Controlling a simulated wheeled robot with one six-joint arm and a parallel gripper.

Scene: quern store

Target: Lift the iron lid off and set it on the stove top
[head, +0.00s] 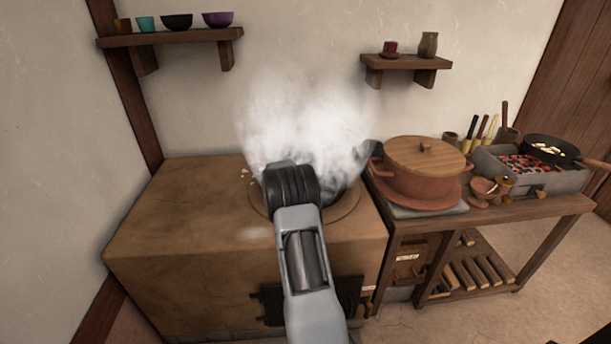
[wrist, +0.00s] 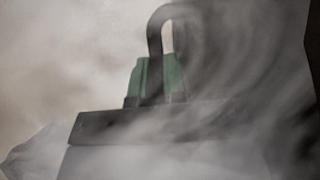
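The brown clay stove (head: 175,225) stands at centre left in the head view, with a ringed opening (head: 345,212) in its top. Thick white steam rises there and blurs what is behind it. My gripper (wrist: 157,80) shows its green finger pads in the wrist view, one on each side of a dark looped handle. The pads look shut on this handle of the iron lid (wrist: 235,65), a dark curved shape at right in the steam. In the head view my arm hides the gripper; a dark edge (head: 372,152), seemingly the lid's, shows above the stove's right side.
Bare stove top lies left of the opening. To the right, a bench holds a red clay pot (head: 415,188) with a wooden lid, and a charcoal grill (head: 535,176) with a pan (head: 550,150). Wall shelves (head: 180,37) (head: 405,63) hold small cups.

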